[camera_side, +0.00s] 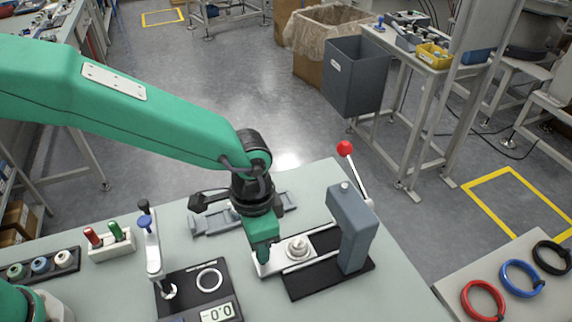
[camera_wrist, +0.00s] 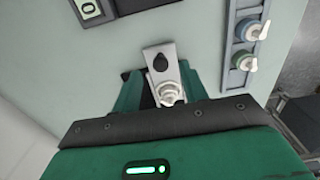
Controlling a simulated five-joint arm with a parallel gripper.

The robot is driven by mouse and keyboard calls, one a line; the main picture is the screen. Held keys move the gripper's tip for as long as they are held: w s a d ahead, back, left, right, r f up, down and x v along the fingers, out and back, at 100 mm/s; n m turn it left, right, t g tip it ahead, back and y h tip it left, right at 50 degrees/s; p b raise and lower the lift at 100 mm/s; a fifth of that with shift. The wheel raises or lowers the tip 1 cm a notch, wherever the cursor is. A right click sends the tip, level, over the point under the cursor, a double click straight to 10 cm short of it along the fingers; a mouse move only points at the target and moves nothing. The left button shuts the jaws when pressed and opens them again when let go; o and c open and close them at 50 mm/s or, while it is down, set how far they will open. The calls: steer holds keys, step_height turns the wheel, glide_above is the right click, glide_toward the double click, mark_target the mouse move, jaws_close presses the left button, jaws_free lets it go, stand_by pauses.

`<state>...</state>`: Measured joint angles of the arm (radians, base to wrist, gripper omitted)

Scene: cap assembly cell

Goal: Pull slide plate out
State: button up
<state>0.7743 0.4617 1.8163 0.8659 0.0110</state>
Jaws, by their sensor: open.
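The slide plate (camera_side: 274,267) is a pale metal strip at the foot of the grey press (camera_side: 352,230), its near end sticking out to the left over the table. A whitish stepped part (camera_side: 298,247) stands on it. In the wrist view the slide plate (camera_wrist: 171,54) carries a black knob or hole (camera_wrist: 160,63) near its end, with the whitish part (camera_wrist: 168,94) beside it. My gripper (camera_side: 263,256) is open, pointing down at the plate's outer end. In the wrist view its green fingers (camera_wrist: 158,76) lie on either side of the plate; contact cannot be told.
The press has a lever with a red ball (camera_side: 345,148). A black gauge with a display (camera_side: 205,285) stands left of my gripper. A grey fixture (camera_side: 215,221) lies behind it. A block with red and green handles (camera_side: 110,243) is farther left.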

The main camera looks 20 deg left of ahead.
steer(key=shift+r, duration=2.35)
steer(key=shift+a+r, duration=0.1)
steer(key=shift+a, duration=0.15)
steer(key=w+a+r+n+t, duration=0.1)
steer(key=a+r+n, duration=0.1)
steer(key=a+r, duration=0.55)
steer(key=s+a+r+n+t, duration=0.1)
steer(key=s+a+n, duration=0.1)
steer(key=a, duration=0.6)
steer(key=s+a+r+n+t, duration=0.2)
steer(key=s+a, duration=0.3)
steer(key=a, duration=0.3)
steer(key=s+a+r+n+t, duration=0.1)
steer(key=s+a+n, duration=0.2)
steer(key=a, duration=0.4)
steer(key=shift+s+a+r+t, duration=0.15)
steer(key=shift+s+a+t, duration=0.2)
steer(key=shift+s, duration=0.2)
